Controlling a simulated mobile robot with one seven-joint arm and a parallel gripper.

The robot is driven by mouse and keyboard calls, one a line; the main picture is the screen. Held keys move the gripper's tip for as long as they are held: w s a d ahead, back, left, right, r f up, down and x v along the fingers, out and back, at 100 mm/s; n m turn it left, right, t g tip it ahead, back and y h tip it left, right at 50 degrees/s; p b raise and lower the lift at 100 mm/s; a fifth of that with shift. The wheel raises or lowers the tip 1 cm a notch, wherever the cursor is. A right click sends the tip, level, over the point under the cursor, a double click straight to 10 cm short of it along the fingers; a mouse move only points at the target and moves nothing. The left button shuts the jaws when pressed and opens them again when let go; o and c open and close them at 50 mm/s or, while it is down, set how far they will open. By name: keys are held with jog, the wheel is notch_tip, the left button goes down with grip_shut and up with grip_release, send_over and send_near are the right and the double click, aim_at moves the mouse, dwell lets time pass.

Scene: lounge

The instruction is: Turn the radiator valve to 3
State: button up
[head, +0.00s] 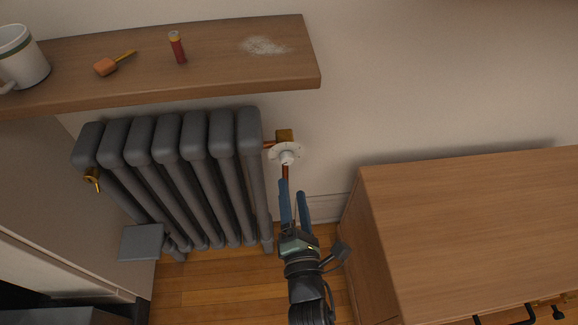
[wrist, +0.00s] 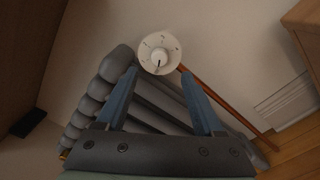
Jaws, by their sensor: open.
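The radiator valve (head: 286,155) is a white round dial with a raised knob, on a copper pipe at the right end of the grey radiator (head: 195,180). In the wrist view the dial (wrist: 150,42) is face-on, with small marks around its rim that are too small to read. A dark pointer line on its knob (wrist: 159,60) points down toward my gripper. My gripper (head: 293,186) is open and empty, just below the valve in the head view. In the wrist view its blue fingers (wrist: 158,82) point toward the dial, one to each side, apart from the knob.
A wooden shelf (head: 215,88) above the radiator holds a mug (head: 22,55), an orange-headed brush-like item (head: 108,66), a red cylinder (head: 177,48) and white powder (head: 264,45). A wooden cabinet (head: 470,220) stands close on the right. Bare wall lies right of the valve.

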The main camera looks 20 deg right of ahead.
aim_at(289, 162)
jog(key=x, duration=0.7)
jog(key=shift+w+d, duration=0.1)
jog(key=shift+w, duration=0.15)
grip_shut()
